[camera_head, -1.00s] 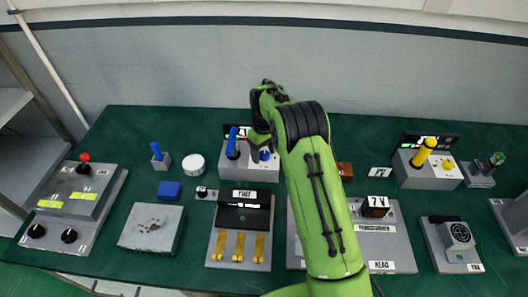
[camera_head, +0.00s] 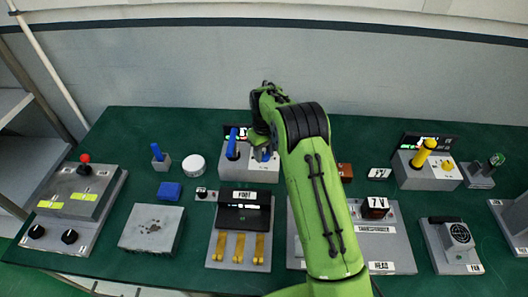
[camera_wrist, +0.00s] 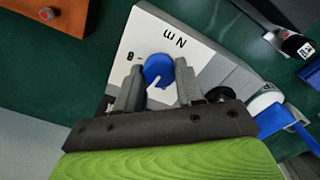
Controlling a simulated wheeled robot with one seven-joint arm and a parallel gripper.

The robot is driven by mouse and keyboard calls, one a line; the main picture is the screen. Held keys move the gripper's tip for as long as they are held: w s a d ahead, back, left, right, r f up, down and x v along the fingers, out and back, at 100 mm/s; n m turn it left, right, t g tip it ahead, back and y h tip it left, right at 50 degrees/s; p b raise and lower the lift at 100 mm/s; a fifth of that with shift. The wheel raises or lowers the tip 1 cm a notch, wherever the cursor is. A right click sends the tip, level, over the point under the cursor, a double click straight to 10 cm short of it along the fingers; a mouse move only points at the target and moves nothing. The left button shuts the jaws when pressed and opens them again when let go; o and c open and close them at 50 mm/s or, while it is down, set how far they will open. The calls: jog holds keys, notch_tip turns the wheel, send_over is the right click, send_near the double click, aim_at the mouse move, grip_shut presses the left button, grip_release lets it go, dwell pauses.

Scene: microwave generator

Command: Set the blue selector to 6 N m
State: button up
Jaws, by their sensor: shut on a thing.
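The blue selector (camera_wrist: 157,68) is a round knob with a white pointer mark, on a white-faced panel (camera_wrist: 180,38) in the wrist view. The panel carries "N m" and a single digit beside a tick left of the knob, both seen upside down. My gripper (camera_wrist: 158,82) is shut on the selector, one finger on each side. The pointer runs toward my gripper's palm, away from the "N m" lettering. In the head view the selector (camera_head: 266,155) shows partly beside my gripper (camera_head: 262,148), and my arm hides the panel's right part.
A blue lever (camera_head: 232,142) stands upright just left of the selector on the same box, close to my gripper. A dark display is behind them, partly hidden. A panel with yellow switches (camera_head: 239,246) lies in front. A white round cap (camera_head: 194,164) stands left.

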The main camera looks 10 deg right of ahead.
aim_at(264, 154)
jog(key=m, duration=0.6)
jog(key=shift+m, duration=0.3)
dwell(0.4)
jog(key=o, duration=1)
jog(key=shift+o, duration=0.2)
notch_tip(264, 154, up, 16)
jog(key=p, duration=0.2)
jog(key=shift+p, duration=0.35)
